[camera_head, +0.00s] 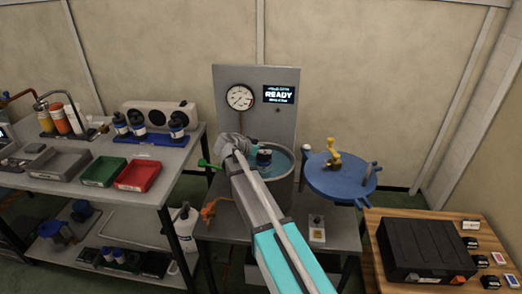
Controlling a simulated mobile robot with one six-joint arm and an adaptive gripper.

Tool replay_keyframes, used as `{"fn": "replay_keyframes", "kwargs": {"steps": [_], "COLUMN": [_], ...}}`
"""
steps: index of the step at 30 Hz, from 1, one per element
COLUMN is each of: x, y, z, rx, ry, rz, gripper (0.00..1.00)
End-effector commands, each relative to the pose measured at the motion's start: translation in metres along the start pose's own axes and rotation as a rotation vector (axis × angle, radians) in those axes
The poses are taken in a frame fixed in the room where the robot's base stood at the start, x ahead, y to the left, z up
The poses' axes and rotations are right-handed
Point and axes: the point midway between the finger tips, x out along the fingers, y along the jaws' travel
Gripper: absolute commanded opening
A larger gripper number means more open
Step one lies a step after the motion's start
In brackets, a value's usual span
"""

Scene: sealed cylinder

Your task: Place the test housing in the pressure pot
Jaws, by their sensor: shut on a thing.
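My arm reaches up from the front, and my gripper (254,150) is at the pot's mouth. It is shut on the test housing (264,159), a small dark cylinder with a blue band. The housing shows over the pot's opening, but its lower end and the fingertips are partly hidden, so its depth cannot be told. The blue lid (330,181) with a yellow fitting is swung aside to the right of the pot.
A gauge panel (226,82) reading READY stands behind the pot. On the left bench, several similar dark housings (138,124) stand on a blue mat near grey, green and red trays (138,175). A black case (412,240) sits on a wooden table at right.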

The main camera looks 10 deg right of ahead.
Motion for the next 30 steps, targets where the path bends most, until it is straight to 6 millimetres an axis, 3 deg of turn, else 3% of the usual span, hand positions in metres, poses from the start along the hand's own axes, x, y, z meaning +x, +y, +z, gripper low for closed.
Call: {"fn": "replay_keyframes", "kwargs": {"steps": [5, 6, 11, 30], "x": [0.0006, 0.0007, 0.0007, -0.0028], "y": [0.0002, 0.0002, 0.0005, 0.0006], "z": [0.0011, 0.0015, 0.0018, -0.0043], "rx": [-0.001, 0.0, -0.001, -0.001], "ry": [0.001, -0.001, -0.001, -0.001], "rz": [0.0, 0.0, 0.001, 0.001], "gripper": [0.0, 0.44, 0.73, 0.74]}}
